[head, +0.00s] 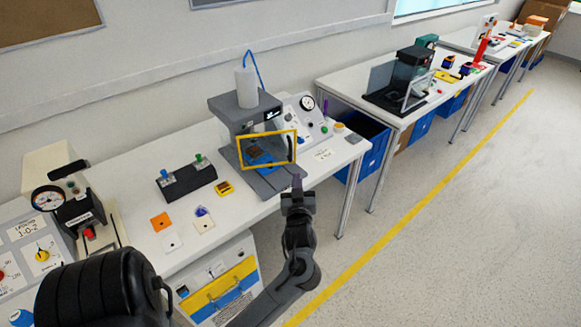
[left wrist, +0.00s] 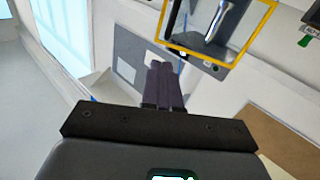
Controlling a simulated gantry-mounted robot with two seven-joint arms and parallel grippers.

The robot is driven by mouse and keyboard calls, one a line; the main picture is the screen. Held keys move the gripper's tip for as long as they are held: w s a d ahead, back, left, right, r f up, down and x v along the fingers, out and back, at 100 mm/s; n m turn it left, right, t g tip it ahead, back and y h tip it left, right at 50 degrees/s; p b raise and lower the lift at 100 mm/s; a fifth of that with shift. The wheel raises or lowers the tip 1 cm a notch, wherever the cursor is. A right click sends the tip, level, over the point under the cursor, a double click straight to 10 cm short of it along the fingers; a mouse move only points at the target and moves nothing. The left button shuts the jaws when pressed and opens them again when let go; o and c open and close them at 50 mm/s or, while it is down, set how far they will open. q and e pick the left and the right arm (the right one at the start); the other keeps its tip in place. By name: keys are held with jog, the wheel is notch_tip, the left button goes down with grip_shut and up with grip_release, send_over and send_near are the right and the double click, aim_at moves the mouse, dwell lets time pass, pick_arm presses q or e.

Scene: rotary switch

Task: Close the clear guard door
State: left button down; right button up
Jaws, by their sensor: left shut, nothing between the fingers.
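The clear guard door (head: 267,150) has a yellow frame and a dark handle (head: 292,150) near its right edge. It stands in front of the grey press (head: 232,112), and its right edge juts past the press body, so it looks ajar. My left gripper (head: 297,183) is shut and empty, just below and right of the door's lower right corner, apart from it as far as I can see. My right gripper is not in view.
The press stands on a white table (head: 130,180). A panel with a gauge (head: 306,103) is behind it at right. A block with blue and green knobs (head: 186,180) and small coloured tiles lie to the left. The floor (head: 440,220) at right is clear.

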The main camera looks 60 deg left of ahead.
pick_arm(q)
notch_tip(320, 180, down, 3)
jog(key=s, duration=0.2)
jog(key=m+b, duration=0.1)
jog(key=b, duration=0.2)
send_near(290, 155)
jog(key=x, duration=0.6)
jog(key=shift+w+a+r, duration=0.1)
jog(key=shift+w+a, duration=0.1)
jog(key=shift+a, duration=0.15)
